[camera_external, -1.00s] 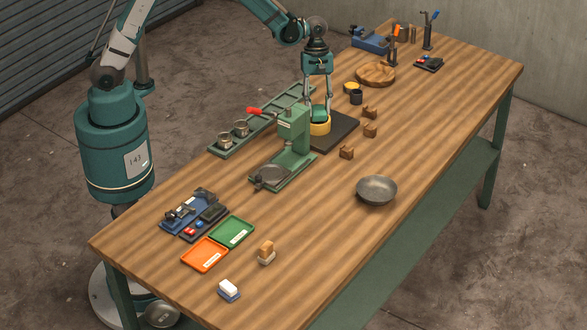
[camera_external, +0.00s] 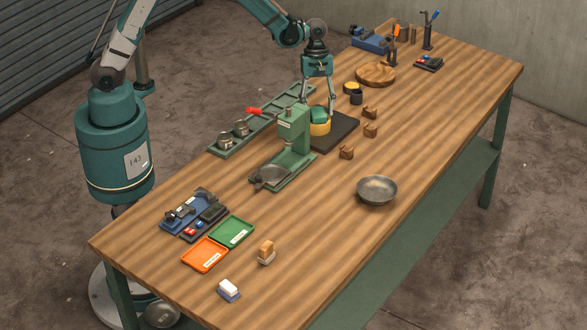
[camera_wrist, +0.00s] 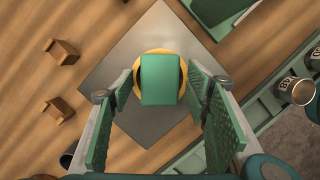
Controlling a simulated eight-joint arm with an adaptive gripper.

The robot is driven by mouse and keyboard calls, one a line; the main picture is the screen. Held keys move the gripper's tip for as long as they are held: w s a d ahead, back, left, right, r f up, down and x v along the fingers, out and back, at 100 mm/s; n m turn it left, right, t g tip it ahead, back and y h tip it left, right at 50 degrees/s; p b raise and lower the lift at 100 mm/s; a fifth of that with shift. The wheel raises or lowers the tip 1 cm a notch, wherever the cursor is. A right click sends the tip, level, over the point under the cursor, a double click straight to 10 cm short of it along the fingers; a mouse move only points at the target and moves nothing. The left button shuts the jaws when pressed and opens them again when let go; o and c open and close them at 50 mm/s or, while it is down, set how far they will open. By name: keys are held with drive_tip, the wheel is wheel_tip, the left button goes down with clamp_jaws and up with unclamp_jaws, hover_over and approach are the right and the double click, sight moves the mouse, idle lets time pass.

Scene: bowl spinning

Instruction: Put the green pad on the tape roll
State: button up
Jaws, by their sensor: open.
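The green pad (camera_external: 319,113) rests on top of the yellow tape roll (camera_external: 320,129), which lies on a dark square plate (camera_external: 340,132). In the wrist view the pad (camera_wrist: 162,80) covers the middle of the roll, and the roll's yellow rim (camera_wrist: 158,51) shows around it. My gripper (camera_external: 321,106) is open, with one finger on each side of the pad. The wrist view shows a gap between the pad and both fingers of the gripper (camera_wrist: 160,90). The pad's underside is hidden.
A green press with a red handle (camera_external: 291,135) stands close in front of the plate. A long green tray with metal cups (camera_external: 240,130) lies to the left. Small wooden blocks (camera_external: 346,152) lie to the right. A metal bowl (camera_external: 377,189) sits on otherwise clear table.

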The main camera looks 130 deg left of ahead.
drive_tip(key=shift+r, duration=0.1)
drive_tip(key=v, duration=1.2)
drive_tip(key=shift+d+r, duration=0.1)
idle(0.8)
drive_tip(key=d+r+m+t+y, duration=0.1)
drive_tip(key=d+r+m, duration=0.5)
drive_tip(key=d, duration=0.7)
drive_tip(key=d+r+m+y, duration=0.1)
drive_tip(key=d+r+m, duration=0.45)
drive_tip(key=d, duration=0.85)
drive_tip(key=s+d+r+m+t, duration=0.1)
drive_tip(key=s+d+m+t, duration=0.1)
drive_tip(key=s+d+m, duration=0.5)
drive_tip(key=s+d+m+t, duration=0.2)
drive_tip(key=s+d+m, duration=0.6)
drive_tip(key=d, duration=0.8)
drive_tip(key=shift+s+d+r, duration=0.2)
drive_tip(key=shift+s+r, duration=0.15)
drive_tip(key=shift+s, duration=0.05)
drive_tip(key=shift+f, duration=0.15)
